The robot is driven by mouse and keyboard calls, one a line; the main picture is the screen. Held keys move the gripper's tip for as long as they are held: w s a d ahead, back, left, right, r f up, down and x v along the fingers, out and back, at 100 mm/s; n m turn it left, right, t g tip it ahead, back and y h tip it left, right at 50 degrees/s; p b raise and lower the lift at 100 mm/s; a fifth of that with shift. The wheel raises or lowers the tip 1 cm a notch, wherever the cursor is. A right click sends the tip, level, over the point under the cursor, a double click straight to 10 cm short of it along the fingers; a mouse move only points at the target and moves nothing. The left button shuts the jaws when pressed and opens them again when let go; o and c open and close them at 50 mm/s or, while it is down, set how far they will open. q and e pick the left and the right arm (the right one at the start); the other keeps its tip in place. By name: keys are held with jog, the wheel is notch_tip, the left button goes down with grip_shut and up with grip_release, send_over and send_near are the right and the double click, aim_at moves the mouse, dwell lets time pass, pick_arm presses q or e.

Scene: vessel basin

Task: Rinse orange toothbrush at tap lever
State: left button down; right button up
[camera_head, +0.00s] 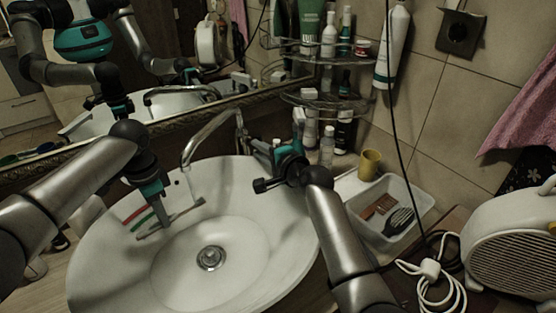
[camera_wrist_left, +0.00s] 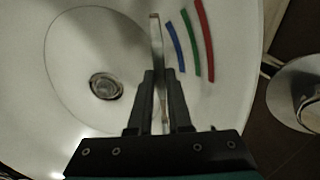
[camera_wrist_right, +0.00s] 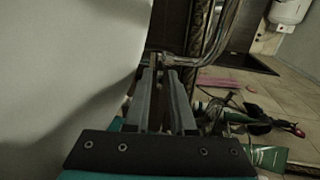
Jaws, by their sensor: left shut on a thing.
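My left gripper (camera_head: 163,208) is over the left part of the basin (camera_head: 280,262), shut on a thin toothbrush (camera_head: 188,211). The toothbrush looks greyish-brown in this dim light; it also shows between the fingers in the left wrist view (camera_wrist_left: 156,45). The tap (camera_head: 212,125) has a curved metal spout at the back of the basin. In the right wrist view the metal tap (camera_wrist_right: 195,60) lies just beyond the fingertips; I cannot tell which part is the lever.
Red, green and blue curved strips (camera_head: 141,220) show on the basin's left wall. At right are a white tray (camera_head: 366,237) with brushes, a yellow cup (camera_head: 369,164) and a white heater (camera_head: 515,245) with a cable. Bottles crowd the corner shelves (camera_head: 330,97). A mirror (camera_head: 150,60) stands behind.

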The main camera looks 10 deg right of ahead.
jog(key=v, duration=1)
dwell(0.8)
grip_shut()
jog(key=w+a+r+n+g, duration=0.5)
jog(key=a+n, duration=0.1)
jog(key=n, duration=0.4)
jog(key=d+r+n+g+h, duration=0.3)
jog(key=r+n+h, duration=0.1)
jog(key=r+n, duration=0.35)
jog(key=shift+m, duration=0.25)
jog(key=x, duration=0.9)
jog(key=shift+w+d, duration=0.15)
jog(key=shift+w, duration=0.35)
jog(key=f, duration=0.2)
jog(key=shift+s+d+f, duration=0.1)
jog(key=shift+s+f, duration=0.15)
jog(key=shift+f, duration=0.05)
jog(key=shift+s+f, duration=0.2)
jog(key=shift+f, duration=0.5)
